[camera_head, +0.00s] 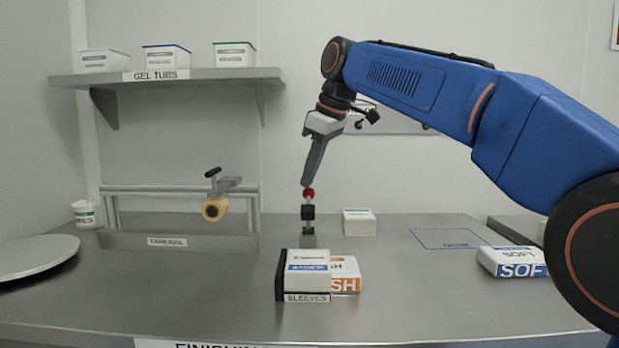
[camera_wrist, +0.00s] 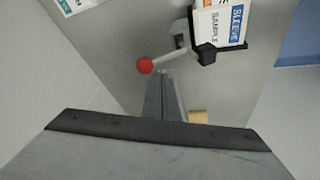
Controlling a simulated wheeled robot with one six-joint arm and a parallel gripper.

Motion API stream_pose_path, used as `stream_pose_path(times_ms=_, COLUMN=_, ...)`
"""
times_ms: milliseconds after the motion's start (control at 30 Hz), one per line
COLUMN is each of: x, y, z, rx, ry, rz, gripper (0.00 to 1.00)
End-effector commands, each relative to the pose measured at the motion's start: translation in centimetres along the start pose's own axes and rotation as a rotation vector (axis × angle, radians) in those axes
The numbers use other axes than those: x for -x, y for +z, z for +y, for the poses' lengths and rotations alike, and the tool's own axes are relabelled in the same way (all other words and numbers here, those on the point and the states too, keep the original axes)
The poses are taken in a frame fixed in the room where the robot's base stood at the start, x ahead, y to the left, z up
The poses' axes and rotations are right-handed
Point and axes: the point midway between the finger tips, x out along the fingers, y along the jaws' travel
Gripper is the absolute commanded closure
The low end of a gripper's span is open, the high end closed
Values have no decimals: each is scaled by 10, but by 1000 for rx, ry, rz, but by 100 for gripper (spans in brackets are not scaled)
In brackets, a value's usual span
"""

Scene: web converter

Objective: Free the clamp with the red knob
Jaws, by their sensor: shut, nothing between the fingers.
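The red knob (camera_head: 308,193) sits at the top of a small clamp (camera_head: 308,213) with a black middle on a grey base, standing on the steel bench behind the boxes. In the wrist view the red knob (camera_wrist: 145,65) is at the end of a light lever that runs right to the clamp body. My gripper (camera_head: 307,184) points down right at the knob in the head view. In the wrist view my gripper (camera_wrist: 163,74) is shut and empty, with its tips just right of the knob and close to the lever. Whether they touch is unclear.
A black holder (camera_head: 281,277) with sleeve boxes stands in front of the clamp. A white box (camera_head: 359,222) is behind right. The bench at right centre is mostly clear.

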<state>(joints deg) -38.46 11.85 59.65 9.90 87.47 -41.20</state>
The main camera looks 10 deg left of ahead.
Motion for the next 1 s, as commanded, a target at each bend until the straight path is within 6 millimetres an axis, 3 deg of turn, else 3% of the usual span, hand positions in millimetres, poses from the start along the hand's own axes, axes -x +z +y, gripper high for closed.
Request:
stream_pose_path(times_ms=400, x=-21, y=-8, z=35, rx=0, ry=1, rz=0, gripper=100)
stream_pose_path(times_ms=1000, x=-37, y=-10, z=48, rx=-1, ry=-2, rz=-4, gripper=100)
